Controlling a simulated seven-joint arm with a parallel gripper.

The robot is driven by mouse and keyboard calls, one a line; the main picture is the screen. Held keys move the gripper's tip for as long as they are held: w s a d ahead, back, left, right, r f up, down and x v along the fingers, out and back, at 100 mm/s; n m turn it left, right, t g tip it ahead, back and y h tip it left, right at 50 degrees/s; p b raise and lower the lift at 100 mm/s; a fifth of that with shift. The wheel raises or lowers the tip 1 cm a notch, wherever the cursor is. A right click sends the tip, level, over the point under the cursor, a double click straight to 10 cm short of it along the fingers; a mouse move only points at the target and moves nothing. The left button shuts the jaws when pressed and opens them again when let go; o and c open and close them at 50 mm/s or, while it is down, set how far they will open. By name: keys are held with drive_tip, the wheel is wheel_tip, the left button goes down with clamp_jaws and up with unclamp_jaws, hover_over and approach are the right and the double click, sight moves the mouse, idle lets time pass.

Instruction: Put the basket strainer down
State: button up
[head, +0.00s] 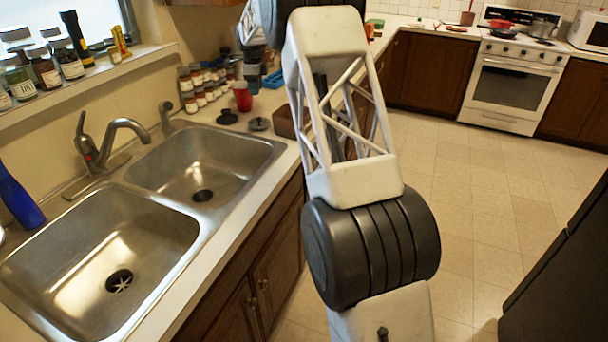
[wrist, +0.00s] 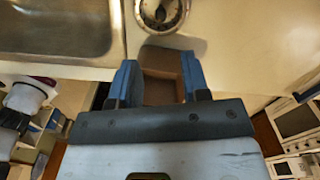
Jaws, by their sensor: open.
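The basket strainer (head: 259,124) is a small round metal piece lying on the counter, to the right of the double sink. In the wrist view the strainer (wrist: 162,14) is cut off by the top edge and lies beyond my fingertips, apart from them. My gripper (wrist: 159,62) is open, with its two blue fingers spread over the counter edge and nothing gripped. In the head view my arm hides much of the area to the right of the strainer, and I cannot clearly make out the gripper there.
A brown open box (head: 284,122) stands beside the strainer; in the wrist view this box (wrist: 160,72) shows between my fingers. A black round piece (head: 226,117) and a red cup (head: 242,96) are close by. Several jars (head: 198,85) line the wall. The double sink (head: 205,160) is empty.

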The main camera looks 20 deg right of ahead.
drive_tip(key=s+a+r+n, duration=0.2)
drive_tip(key=s+r+n, duration=0.25)
drive_tip(key=s, duration=0.75)
drive_tip(key=s+a+r+n+t, duration=0.1)
drive_tip(key=s+r+n, duration=0.3)
drive_tip(key=s, duration=0.8)
drive_tip(key=s+a+r+n, duration=0.25)
drive_tip(key=s+r, duration=0.35)
drive_tip(key=s, duration=0.5)
drive_tip(key=s+f+n, duration=0.3)
drive_tip(key=s+n, duration=0.1)
drive_tip(key=s, duration=0.9)
drive_tip(key=s+a+f+n+t, duration=0.1)
drive_tip(key=s+f+n, duration=0.2)
drive_tip(key=s, duration=0.9)
drive_tip(key=s+f+n, duration=0.3)
drive_tip(key=s+n, duration=0.2)
drive_tip(key=s, duration=0.8)
drive_tip(key=shift+s+a+f+t, duration=0.15)
drive_tip(key=shift+s+a+t, duration=0.15)
drive_tip(key=shift+a, duration=0.1)
drive_tip(key=o, duration=1.1)
